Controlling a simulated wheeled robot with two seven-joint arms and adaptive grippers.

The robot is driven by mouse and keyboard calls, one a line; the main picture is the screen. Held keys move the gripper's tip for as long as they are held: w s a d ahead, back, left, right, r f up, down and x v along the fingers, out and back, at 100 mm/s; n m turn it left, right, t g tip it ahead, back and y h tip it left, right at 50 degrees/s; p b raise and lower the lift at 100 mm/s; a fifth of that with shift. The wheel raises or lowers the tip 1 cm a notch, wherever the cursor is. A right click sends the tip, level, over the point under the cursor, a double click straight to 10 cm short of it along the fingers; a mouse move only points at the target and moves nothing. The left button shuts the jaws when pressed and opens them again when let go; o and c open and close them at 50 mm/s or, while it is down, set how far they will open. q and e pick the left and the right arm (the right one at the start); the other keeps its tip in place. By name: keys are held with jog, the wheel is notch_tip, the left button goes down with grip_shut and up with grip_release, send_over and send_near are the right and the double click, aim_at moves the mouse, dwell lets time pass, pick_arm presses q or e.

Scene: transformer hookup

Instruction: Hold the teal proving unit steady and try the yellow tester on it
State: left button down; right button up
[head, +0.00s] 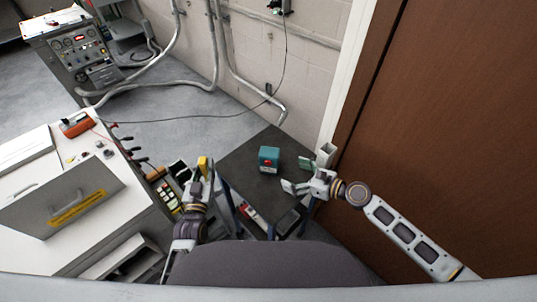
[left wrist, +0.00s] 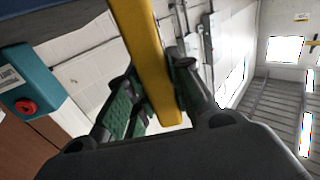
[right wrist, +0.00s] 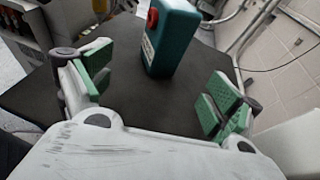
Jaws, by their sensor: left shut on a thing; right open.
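The teal proving unit (head: 269,157) stands upright on a small dark table. It has a red round part on its front and also shows in the right wrist view (right wrist: 172,40) and left wrist view (left wrist: 30,92). My right gripper (head: 296,176) is open beside the unit, and in the right wrist view (right wrist: 155,92) the unit stands beyond and between its green-padded fingers, not touched. My left gripper (head: 201,176) is shut on the yellow tester (head: 204,166), left of the table. The tester is a yellow bar between the fingers in the left wrist view (left wrist: 146,60).
The dark table top (head: 245,165) is mostly bare around the unit. A brown door (head: 450,110) stands close on the right. A white bench (head: 95,215) with a grey case and an orange-red device (head: 76,125) is on the left. Tools sit in a holder by the left arm.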

aim_at(272, 166)
jog(key=shift+s+r, duration=0.1)
jog(key=shift+s, duration=0.1)
jog(key=shift+w+a, duration=0.1)
jog(key=shift+w, duration=0.05)
jog(key=shift+x, duration=4.9)
jog(key=shift+c, duration=0.2)
jog(key=c, duration=0.6)
jog(key=shift+c, duration=0.2)
jog(key=c, duration=0.7)
jog(key=shift+o, duration=0.2)
